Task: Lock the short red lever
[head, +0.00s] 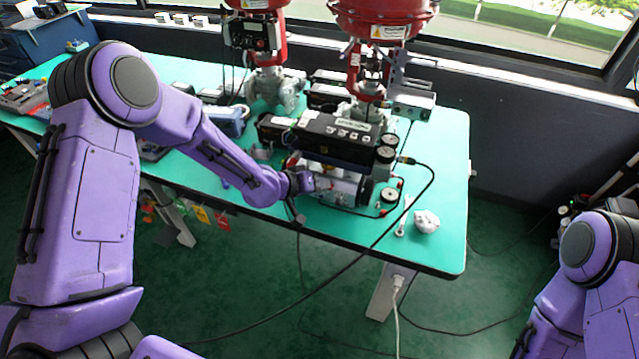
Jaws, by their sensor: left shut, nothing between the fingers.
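A valve positioner (348,188), a silver and black unit with gauges on its right, sits near the front edge of the green table, below a black box (338,137). My left gripper (301,190) is at the left end of this unit, over the table's front edge. It is shut with nothing held. It looks very close to the unit, but I cannot tell whether it touches. Small red spots show around the unit, too small to tell which is the short red lever. Only part of my right arm shows at the lower right; its gripper is outside the picture.
The green table (446,200) has free room at its right end. A crumpled white item (426,221) and a wrench-like tool (404,221) lie there. A black cable (372,246) hangs across the front edge. Two red valve actuators (384,18) stand behind.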

